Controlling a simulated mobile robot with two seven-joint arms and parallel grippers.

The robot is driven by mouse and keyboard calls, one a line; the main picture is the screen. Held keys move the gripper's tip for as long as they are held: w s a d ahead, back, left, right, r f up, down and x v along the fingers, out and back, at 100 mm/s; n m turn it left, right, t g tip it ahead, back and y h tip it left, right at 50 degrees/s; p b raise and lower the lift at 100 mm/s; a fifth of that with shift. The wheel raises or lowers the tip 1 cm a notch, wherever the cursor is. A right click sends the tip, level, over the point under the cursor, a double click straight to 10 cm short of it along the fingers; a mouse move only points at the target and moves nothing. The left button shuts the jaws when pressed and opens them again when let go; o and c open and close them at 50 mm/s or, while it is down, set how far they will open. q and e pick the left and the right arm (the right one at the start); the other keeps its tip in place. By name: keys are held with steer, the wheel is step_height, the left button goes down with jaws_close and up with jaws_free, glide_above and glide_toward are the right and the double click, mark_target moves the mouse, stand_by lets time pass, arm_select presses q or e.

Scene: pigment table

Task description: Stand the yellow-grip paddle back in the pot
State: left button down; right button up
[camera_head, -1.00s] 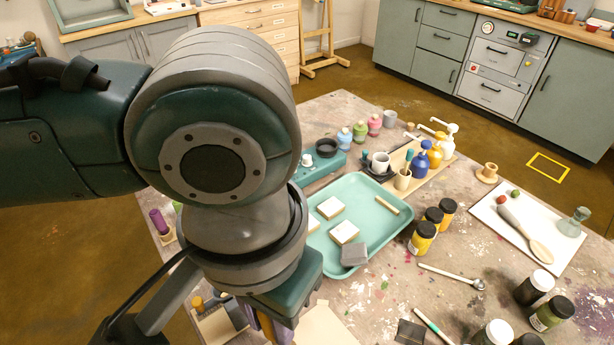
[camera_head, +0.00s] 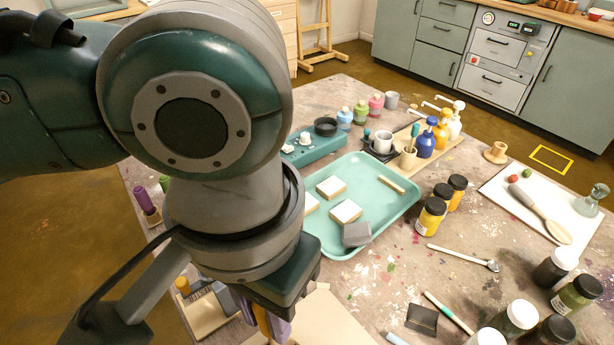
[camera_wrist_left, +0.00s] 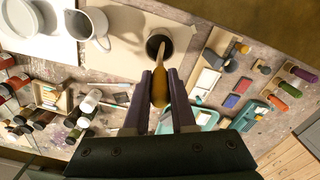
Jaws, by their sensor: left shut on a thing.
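My left gripper (camera_wrist_left: 159,80) is shut on the yellow-grip paddle. In the left wrist view the yellow grip (camera_wrist_left: 160,92) sits between the two purple fingers, and a thin pale part of the paddle reaches away from it. A dark round pot (camera_wrist_left: 153,44) lies beyond the fingers, and the paddle's far part crosses in front of its right side. I cannot tell whether the tip is over the pot or beside it. In the head view my left gripper (camera_head: 270,326) is at the bottom, mostly hidden by my arm, with a bit of yellow grip showing. The right gripper is out of view.
A white mug (camera_wrist_left: 97,28) stands near the pot in the left wrist view. A teal tray (camera_head: 385,212) with pale blocks lies mid-table. Several dark-lidded jars (camera_head: 432,218) and a spoon (camera_head: 465,257) lie to its right. A tan board (camera_head: 318,322) lies at the front.

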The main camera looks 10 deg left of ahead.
arm_select(q)
steer(key=shift+f+b, duration=1.15)
steer(key=shift+f, duration=1.75)
steer(key=c, duration=0.7)
jaws_free()
steer(key=shift+o, duration=0.2)
step_height(320, 180, up, 10)
steer(key=shift+p, duration=0.95)
